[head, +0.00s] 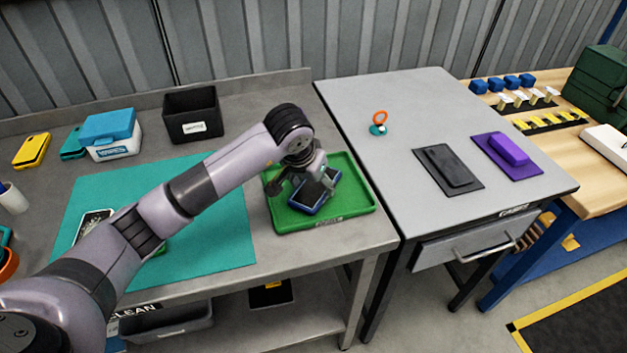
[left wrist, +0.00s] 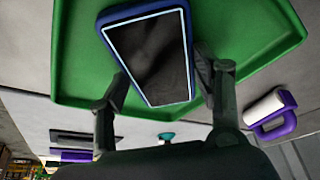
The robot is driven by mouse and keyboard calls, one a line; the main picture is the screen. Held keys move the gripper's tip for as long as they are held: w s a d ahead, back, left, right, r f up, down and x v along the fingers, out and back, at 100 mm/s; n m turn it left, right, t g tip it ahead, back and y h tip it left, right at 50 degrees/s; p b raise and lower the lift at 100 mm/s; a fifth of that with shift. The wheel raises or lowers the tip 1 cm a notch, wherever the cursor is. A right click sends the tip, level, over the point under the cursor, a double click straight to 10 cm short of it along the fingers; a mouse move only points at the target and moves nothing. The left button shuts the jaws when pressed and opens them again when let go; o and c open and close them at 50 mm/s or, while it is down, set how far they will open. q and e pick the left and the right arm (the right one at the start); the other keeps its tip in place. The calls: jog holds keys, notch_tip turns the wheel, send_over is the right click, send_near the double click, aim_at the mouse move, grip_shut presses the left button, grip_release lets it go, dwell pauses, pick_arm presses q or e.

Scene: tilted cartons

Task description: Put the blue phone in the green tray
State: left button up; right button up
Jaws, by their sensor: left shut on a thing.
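The blue phone (head: 312,192), dark-screened with a blue case, is in my left gripper (head: 305,184) over the green tray (head: 345,214). In the left wrist view the phone (left wrist: 150,55) lies between the two fingers of the gripper (left wrist: 160,95), which is shut on its edges. The green tray (left wrist: 80,75) fills the background behind it. I cannot tell whether the phone touches the tray floor. The arm hides part of the tray's left side. My right gripper is not in view.
A black bin (head: 192,113) and a blue-lidded box (head: 112,135) stand at the back. The grey table (head: 420,110) adjoins on the right.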

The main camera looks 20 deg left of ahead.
pick_arm(q)
jog(key=shift+f, duration=0.1)
jog(key=o, duration=1.3)
jog(key=shift+r, duration=0.4)
jog(key=b+v, duration=0.1)
jog(key=v, duration=1)
jog(key=shift+s+a+r, duration=0.1)
jog(key=shift+s+r, duration=0.1)
jog(key=shift+s, duration=0.05)
